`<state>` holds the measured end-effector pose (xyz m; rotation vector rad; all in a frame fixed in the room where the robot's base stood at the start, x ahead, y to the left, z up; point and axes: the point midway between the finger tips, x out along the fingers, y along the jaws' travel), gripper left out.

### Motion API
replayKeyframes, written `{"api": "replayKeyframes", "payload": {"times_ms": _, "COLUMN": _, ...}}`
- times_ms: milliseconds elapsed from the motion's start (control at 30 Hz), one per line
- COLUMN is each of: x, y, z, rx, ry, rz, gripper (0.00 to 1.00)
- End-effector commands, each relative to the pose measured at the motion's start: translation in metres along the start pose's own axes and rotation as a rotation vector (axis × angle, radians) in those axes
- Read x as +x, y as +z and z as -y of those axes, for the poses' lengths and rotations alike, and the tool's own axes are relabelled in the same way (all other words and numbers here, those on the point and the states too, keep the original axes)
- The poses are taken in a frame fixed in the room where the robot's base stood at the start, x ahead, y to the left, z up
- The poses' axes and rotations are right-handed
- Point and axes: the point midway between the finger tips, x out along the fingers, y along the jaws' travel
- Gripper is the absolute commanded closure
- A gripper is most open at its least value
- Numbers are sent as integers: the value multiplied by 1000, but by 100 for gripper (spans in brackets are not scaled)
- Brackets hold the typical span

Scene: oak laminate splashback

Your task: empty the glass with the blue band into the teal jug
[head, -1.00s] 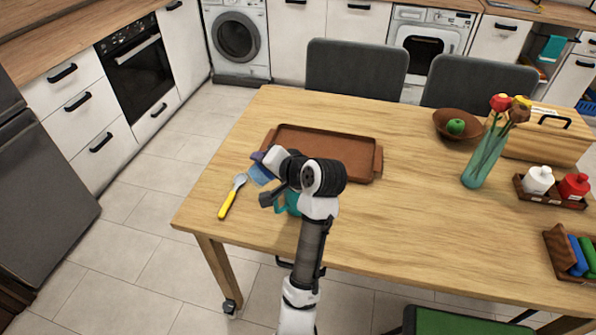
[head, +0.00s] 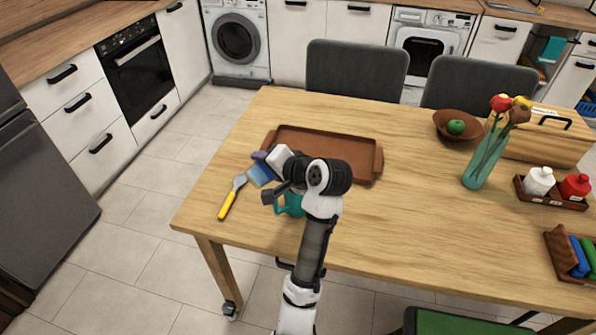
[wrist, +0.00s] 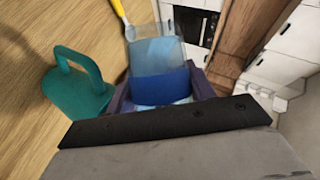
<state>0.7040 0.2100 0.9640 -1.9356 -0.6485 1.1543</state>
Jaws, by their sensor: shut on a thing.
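The glass with the blue band (wrist: 160,88) is clear with a wide dark blue band. My gripper (wrist: 161,98) is shut on it, one purple finger on each side. In the head view the glass (head: 259,174) is held tilted above the table, left of the teal jug. The teal jug (head: 291,204) stands near the table's front edge, partly hidden behind my arm. In the wrist view the jug's body and handle (wrist: 80,86) show left of the glass, apart from it. I cannot tell how much the glass holds.
A brown tray (head: 325,139) lies just behind my gripper. A yellow-handled utensil (head: 229,203) lies to the left. A vase with flowers (head: 485,158), a bowl with a green apple (head: 444,118) and a bottle caddy (head: 548,198) stand on the right. The table's middle is clear.

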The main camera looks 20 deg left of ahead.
Motion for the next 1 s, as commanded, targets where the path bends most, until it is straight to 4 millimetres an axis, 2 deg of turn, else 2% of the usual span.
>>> {"api": "replayKeyframes", "payload": {"times_ms": 1000, "x": -4, "y": -4, "z": 5, "rx": 96, "ry": -42, "rz": 42, "gripper": 77}}
